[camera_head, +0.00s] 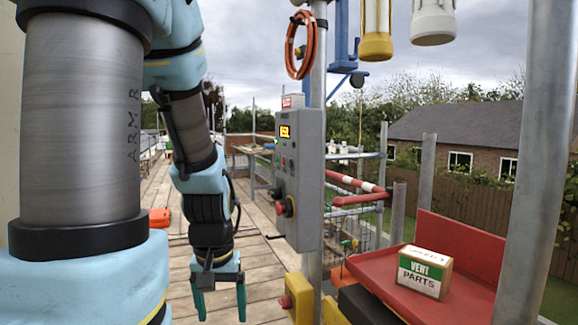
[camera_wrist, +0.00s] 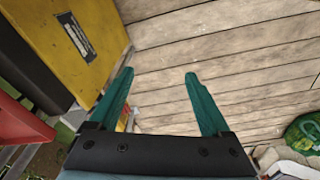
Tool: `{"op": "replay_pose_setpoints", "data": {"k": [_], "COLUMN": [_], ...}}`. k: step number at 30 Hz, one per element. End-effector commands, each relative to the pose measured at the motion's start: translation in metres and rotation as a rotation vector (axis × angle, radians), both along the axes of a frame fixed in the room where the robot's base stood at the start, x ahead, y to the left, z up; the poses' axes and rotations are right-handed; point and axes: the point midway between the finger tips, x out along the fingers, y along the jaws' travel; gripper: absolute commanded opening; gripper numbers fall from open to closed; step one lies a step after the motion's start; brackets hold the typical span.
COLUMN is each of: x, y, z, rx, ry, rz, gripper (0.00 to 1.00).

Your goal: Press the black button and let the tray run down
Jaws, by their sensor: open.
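My gripper (camera_head: 221,305) hangs over the plank deck with its teal fingers apart and nothing between them. In the wrist view the open fingers (camera_wrist: 159,76) point over bare boards. A grey control box (camera_head: 299,180) is fixed to a metal post, to the right of my gripper and higher. Its left face carries small controls and a red knob (camera_head: 286,207); I cannot make out clearly which one is the black button. The red tray (camera_head: 385,268) is at the right and bears a carton (camera_head: 424,273) marked "VENT PARTS".
A yellow housing (camera_head: 301,296) stands below the control box, close right of my gripper; it also shows in the wrist view (camera_wrist: 95,35). A orange hose coil (camera_head: 303,45) hangs on the post. A grey upright (camera_head: 535,150) stands at the right. The deck (camera_head: 150,215) is mostly clear.

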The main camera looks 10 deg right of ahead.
Motion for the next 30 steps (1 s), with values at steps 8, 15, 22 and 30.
{"op": "replay_pose_setpoints", "data": {"k": [8, 15, 22, 30], "x": [0.0, 0.0, 0.0, 0.0], "y": [0.0, 0.0, 0.0, 0.0], "z": [0.0, 0.0, 0.0, 0.0], "rx": [0.0, 0.0, 0.0, 0.0], "ry": [0.0, 0.0, 0.0, 0.0], "rz": [0.0, 0.0, 0.0, 0.0], "gripper": [0.49, 0.22, 0.0, 0.0]}}
